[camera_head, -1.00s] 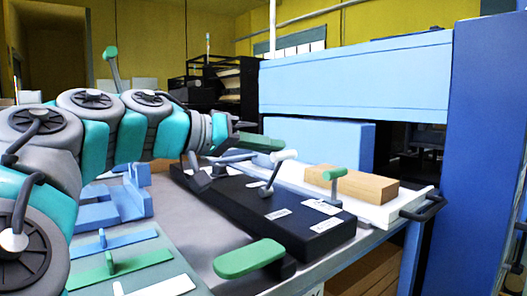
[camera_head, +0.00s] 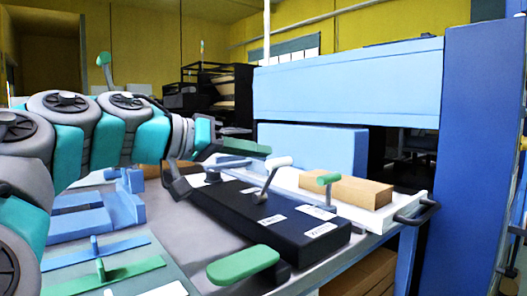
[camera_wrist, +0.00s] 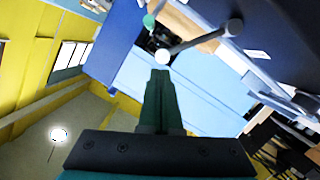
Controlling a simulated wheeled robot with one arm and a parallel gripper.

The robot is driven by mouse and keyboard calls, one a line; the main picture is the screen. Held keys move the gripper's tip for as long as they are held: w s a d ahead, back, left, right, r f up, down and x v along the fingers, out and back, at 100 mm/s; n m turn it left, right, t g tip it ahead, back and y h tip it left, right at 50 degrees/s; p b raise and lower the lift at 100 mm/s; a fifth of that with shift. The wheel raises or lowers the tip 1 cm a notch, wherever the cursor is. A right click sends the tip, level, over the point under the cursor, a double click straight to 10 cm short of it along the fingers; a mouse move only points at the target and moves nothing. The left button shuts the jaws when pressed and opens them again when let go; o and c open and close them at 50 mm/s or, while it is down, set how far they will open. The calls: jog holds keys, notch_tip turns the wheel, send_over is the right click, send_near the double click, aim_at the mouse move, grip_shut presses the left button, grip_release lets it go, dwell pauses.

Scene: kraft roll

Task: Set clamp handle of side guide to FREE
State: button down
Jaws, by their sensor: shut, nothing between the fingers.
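A black box (camera_head: 285,235) with several white labels lies on the bench, its lettering too small to read. A lever with a grey stem and white grip (camera_head: 279,162) stands tilted on it; I cannot tell for certain that it is the side guide's clamp handle. The lever also shows in the wrist view (camera_wrist: 200,41), above the fingertips. A green-topped lever (camera_head: 328,179) stands at the right. My gripper (camera_head: 258,149) is shut and empty, behind and left of the white-grip lever, apart from it. Its dark green fingers show together in the wrist view (camera_wrist: 160,80).
A green paddle handle (camera_head: 243,265) juts out at the bench front. A cardboard-brown block (camera_head: 350,190) lies on a white tray (camera_head: 400,207) at right. A blue-grey handle (camera_head: 220,165) is at the box's far left end. A large blue machine frame (camera_head: 350,85) stands behind.

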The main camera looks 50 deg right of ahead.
jog(key=v, duration=0.5)
jog(key=shift+w+a, duration=0.1)
jog(key=shift+a, duration=0.3)
